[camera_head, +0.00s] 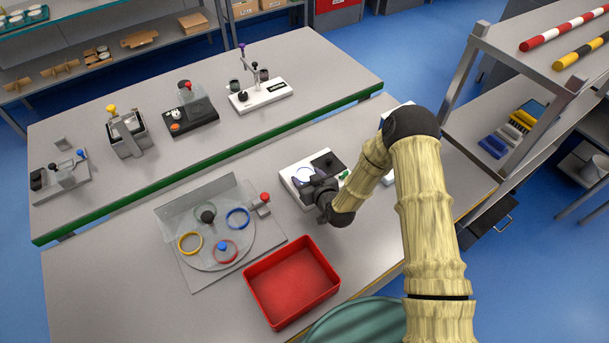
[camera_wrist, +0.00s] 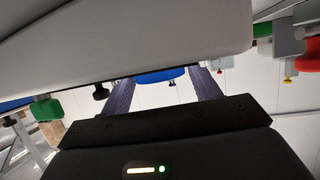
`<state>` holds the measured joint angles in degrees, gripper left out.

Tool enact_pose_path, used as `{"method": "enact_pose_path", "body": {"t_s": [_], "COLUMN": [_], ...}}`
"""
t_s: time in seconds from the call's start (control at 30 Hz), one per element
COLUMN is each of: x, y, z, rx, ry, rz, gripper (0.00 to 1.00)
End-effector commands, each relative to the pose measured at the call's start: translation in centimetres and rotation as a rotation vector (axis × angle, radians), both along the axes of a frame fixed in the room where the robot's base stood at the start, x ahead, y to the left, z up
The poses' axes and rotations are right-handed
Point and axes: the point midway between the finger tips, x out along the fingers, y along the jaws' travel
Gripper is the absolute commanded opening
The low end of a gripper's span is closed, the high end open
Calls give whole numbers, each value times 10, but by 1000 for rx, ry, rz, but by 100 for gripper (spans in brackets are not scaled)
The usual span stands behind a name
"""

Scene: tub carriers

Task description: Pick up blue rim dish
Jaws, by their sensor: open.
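The blue rim dish (camera_head: 248,223) is a clear dish seen as a blue ring on a round turntable (camera_head: 205,262), at its right side. Yellow-rimmed (camera_head: 181,247) and red-rimmed (camera_head: 235,256) dishes share that turntable. My gripper (camera_head: 312,184) is right of the blue rim dish and apart from it, over a white and black device (camera_head: 291,183). In the wrist view my gripper (camera_wrist: 162,77) has its two dark fingers spread apart. A blue shape shows beyond them; I cannot tell what it is.
A red tub (camera_head: 249,290) stands in front of the turntable. A clear upright panel (camera_head: 190,203) and a red-knobbed post (camera_head: 264,203) border the turntable. Several devices stand on the rear bench. A large pale surface (camera_wrist: 130,40) fills the upper wrist view.

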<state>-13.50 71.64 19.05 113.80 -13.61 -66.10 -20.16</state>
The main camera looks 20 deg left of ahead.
Motion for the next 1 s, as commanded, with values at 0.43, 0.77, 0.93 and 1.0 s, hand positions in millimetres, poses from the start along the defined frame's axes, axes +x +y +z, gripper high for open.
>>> {"method": "enact_pose_path", "body": {"t_s": [0.43, 0.77, 0.93, 1.0], "x": [0, 0, 0, 1], "y": [0, 0, 0, 0], "z": [0, 7, 24, 34], "rx": [1, 1, 2, 1], "ry": [-1, -2, -4, -4], "rz": [0, 0, 0, 1], "gripper": [25, 24, 24, 24]}}
